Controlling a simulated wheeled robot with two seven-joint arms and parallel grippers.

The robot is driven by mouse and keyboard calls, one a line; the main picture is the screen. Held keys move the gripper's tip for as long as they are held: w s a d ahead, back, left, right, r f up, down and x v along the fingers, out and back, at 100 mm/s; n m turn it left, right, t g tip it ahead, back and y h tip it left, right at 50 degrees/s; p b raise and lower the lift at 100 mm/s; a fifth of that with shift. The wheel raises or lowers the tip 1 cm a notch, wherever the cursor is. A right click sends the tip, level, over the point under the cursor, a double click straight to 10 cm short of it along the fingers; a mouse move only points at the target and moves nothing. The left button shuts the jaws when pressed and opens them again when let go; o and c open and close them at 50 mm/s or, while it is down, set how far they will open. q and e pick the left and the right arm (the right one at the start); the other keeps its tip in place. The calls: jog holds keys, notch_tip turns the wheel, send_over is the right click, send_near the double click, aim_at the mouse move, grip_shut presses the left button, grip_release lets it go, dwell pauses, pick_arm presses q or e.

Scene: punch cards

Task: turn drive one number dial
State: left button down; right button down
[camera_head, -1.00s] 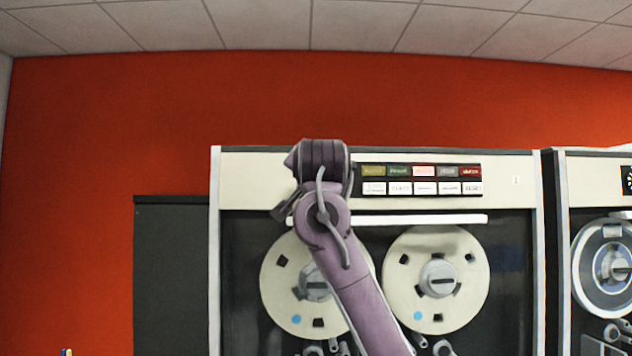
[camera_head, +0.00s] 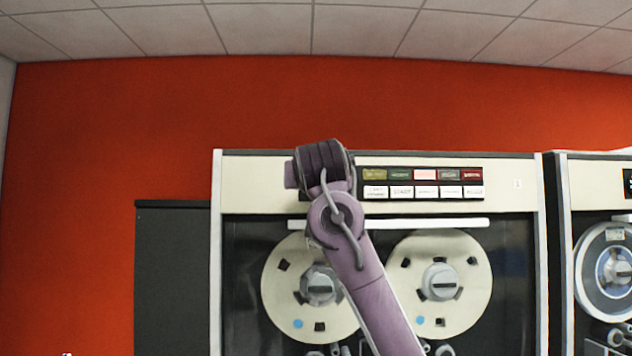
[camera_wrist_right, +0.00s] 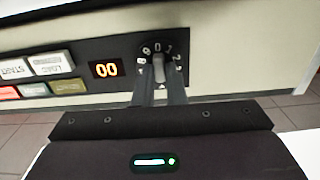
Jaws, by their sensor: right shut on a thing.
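The number dial (camera_wrist_right: 159,68) shows in the right wrist view as a grey knob on a black panel, with white digits around its upper rim. My right gripper (camera_wrist_right: 159,88) is shut on the knob, with one dark finger on each side. A small orange display (camera_wrist_right: 106,69) left of the dial reads 00. In the head view my right arm covers the dial and the gripper at the upper left of the tape drive (camera_head: 510,180). My left gripper is not in view.
A row of coloured and white buttons (camera_head: 424,183) is right of my wrist in the head view. Two cream tape reels (camera_head: 462,257) sit below, partly behind my arm. Another drive (camera_head: 590,175) stands to the right, and a dark cabinet (camera_head: 172,270) to the left.

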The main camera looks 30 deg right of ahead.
jog(key=shift+w+f, duration=0.1)
jog(key=shift+f, duration=0.15)
jog(key=c, duration=1.6)
grip_release()
jog(key=shift+o, duration=0.6)
jog(key=shift+r, duration=0.2)
jog(key=b+v, duration=0.3)
jog(key=v, duration=0.5)
jog(key=shift+b, duration=0.4)
